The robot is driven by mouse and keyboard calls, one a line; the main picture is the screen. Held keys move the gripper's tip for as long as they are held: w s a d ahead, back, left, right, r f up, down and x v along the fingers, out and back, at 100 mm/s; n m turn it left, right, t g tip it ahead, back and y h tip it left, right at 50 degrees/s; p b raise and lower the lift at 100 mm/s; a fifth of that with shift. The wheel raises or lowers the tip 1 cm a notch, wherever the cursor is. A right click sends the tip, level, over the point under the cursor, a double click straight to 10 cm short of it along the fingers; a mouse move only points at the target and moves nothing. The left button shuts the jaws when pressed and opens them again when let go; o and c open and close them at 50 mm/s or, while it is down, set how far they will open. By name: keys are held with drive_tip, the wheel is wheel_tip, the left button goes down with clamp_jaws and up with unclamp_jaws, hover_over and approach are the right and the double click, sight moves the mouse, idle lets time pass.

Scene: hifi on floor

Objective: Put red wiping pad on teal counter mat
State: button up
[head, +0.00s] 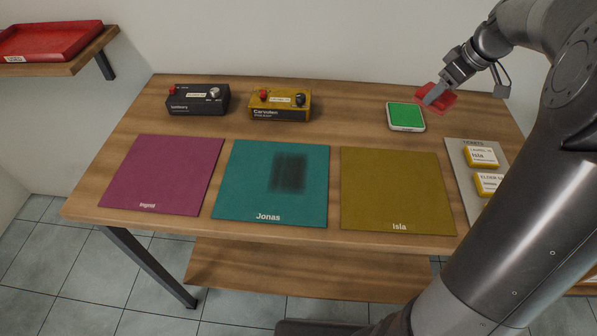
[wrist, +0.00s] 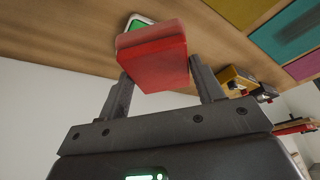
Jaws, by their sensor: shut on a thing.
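The red wiping pad (head: 446,99) is a small red block at the back right of the table in the head view. It fills the space between the fingers in the wrist view (wrist: 154,58). My gripper (head: 433,95) is shut on it; both fingers also show in the wrist view (wrist: 160,80). I cannot tell whether the pad is clear of the table. The teal counter mat (head: 240,190) lies flat at the front middle, labelled Jonas, with a dark smudged patch on it. My gripper is behind and to the right of this mat.
A magenta mat (head: 160,175) and an olive mat (head: 397,190) flank the teal one. A green-topped white pad (head: 406,116) lies beside my gripper. A black box (head: 197,100) and a yellow box (head: 280,105) stand behind. A grey tickets board (head: 462,185) is at right.

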drive_tip(key=s+a+n+g+y, duration=0.1)
drive_tip(key=s+a+n, duration=0.2)
drive_tip(key=a, duration=0.4)
drive_tip(key=s+a+n+g, duration=0.1)
drive_tip(key=s+a+n, duration=0.2)
drive_tip(key=a, duration=0.4)
drive_tip(key=n+g, duration=0.3)
drive_tip(key=n, duration=0.5)
hover_over(270, 176)
drive_tip(key=d, duration=0.2)
drive_tip(key=f, duration=0.7)
drive_tip(key=shift+w+d+f, duration=0.1)
drive_tip(key=shift+w+d, duration=0.05)
drive_tip(key=shift+w, duration=0.25)
drive_tip(key=shift+a+f, duration=0.15)
drive_tip(key=shift+a, duration=0.05)
drive_tip(key=shift+f+m, duration=0.3)
drive_tip(key=shift+f, duration=1.7)
